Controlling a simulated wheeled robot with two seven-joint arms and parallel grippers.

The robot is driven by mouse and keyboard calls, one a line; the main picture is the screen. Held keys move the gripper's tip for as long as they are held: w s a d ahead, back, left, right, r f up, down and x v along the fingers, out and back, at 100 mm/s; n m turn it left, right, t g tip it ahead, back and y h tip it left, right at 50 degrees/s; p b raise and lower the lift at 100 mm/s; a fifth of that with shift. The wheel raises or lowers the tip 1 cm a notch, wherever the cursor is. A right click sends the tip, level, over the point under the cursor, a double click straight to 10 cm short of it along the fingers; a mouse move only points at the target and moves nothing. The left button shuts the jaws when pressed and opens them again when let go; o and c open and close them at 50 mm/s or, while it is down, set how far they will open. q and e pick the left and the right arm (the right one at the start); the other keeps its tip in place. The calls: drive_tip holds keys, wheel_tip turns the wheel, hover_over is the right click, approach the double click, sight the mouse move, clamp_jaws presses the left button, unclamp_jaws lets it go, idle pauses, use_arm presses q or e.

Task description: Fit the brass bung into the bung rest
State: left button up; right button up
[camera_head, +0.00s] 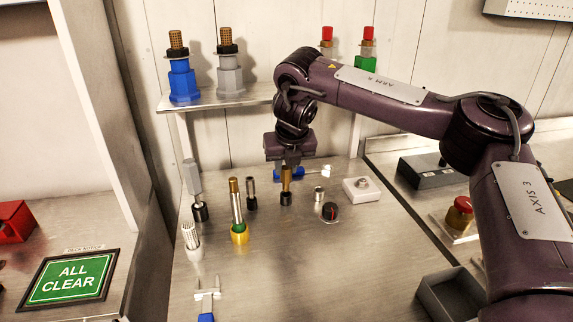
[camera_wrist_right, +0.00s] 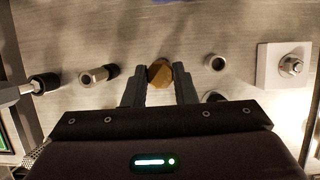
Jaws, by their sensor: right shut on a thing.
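The brass bung (camera_head: 286,178) stands upright below my right gripper (camera_head: 286,164), which is shut on its top end. In the right wrist view its brass top (camera_wrist_right: 160,73) shows between the two fingertips (camera_wrist_right: 159,80). A short black cylindrical holder (camera_head: 285,198), which looks like the bung rest, is directly under the bung. The bung's lower end meets or enters it; I cannot tell how deep it sits. In the wrist view the holder is hidden by the bung and fingers. My left gripper is in neither view.
A steel cylinder in a black base (camera_head: 251,194) and a brass-topped rod in a yellow base (camera_head: 237,212) stand to the left. The front bench is mostly clear.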

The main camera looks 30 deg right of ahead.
sight(287, 172)
drive_tip(key=shift+r, duration=0.1)
idle(0.3)
drive_tip(key=shift+p, duration=0.4)
drive_tip(key=shift+p, duration=0.75)
idle(0.8)
drive_tip(key=shift+f+b, duration=0.55)
drive_tip(key=shift+f, duration=1.3)
drive_tip(key=o, duration=0.9)
drive_tip(key=shift+r, duration=0.15)
drive_tip(key=v, duration=0.6)
drive_tip(key=shift+s+r+p, duration=0.15)
drive_tip(key=shift+r+p, duration=0.15)
drive_tip(key=shift+p, duration=0.05)
drive_tip(key=shift+s+r, duration=0.25)
drive_tip(key=shift+r, duration=0.1)
